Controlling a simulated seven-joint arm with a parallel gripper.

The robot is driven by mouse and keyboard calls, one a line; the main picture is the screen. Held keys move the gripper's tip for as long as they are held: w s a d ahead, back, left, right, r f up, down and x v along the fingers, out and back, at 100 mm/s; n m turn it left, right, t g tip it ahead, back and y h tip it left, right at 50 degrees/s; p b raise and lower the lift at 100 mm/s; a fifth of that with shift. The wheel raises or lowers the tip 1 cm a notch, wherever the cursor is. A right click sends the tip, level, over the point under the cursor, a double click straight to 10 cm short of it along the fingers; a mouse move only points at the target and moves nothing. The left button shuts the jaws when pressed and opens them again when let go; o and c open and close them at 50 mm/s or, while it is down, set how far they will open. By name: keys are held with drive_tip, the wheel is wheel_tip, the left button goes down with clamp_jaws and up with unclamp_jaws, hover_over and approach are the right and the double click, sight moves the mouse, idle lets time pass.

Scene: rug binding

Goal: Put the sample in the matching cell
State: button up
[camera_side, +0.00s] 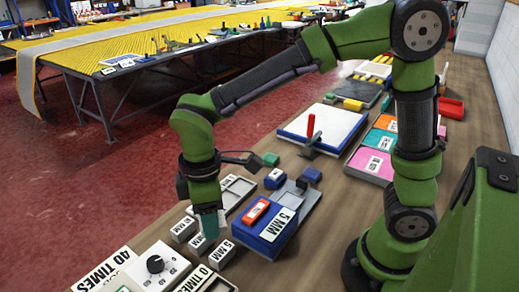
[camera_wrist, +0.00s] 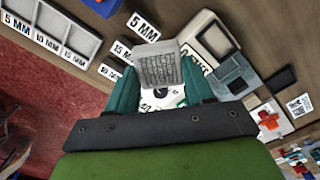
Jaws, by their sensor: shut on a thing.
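My gripper (camera_wrist: 158,92) has teal fingers shut on a grey, ribbed-looking sample (camera_wrist: 160,68), seen in the wrist view. In the side view my gripper (camera_side: 208,222) points down above the near part of the bench, and the sample is mostly hidden there. A pale tray (camera_wrist: 92,43) with cells labelled 5 MM, 10 MM and 15 MM lies at the upper left of the wrist view, apart from the sample. It also shows behind my gripper in the side view (camera_side: 250,183). Loose white blocks marked 5 MM (camera_wrist: 144,27), 15 MM (camera_wrist: 121,50) and 10 MM (camera_wrist: 109,72) lie near the sample.
A white box with a black dial (camera_side: 155,265) stands at the near left. Farther back are a white-topped blue pad (camera_side: 320,128) and coloured folders (camera_side: 372,163).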

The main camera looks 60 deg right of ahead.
drive_tip(key=w+d+r+m, duration=0.2)
drive_tip(key=w+d+m, duration=0.3)
drive_tip(key=d, duration=0.4)
drive_tip(key=m, duration=0.5)
hover_over(240, 187)
wheel_tip(240, 187, down, 6)
wheel_tip(240, 187, down, 9)
drive_tip(key=shift+w+r, duration=0.1)
drive_tip(key=shift+f, duration=0.25)
drive_tip(key=shift+f, duration=0.4)
drive_tip(key=o, duration=1.1)
drive_tip(key=shift+r, duration=0.1)
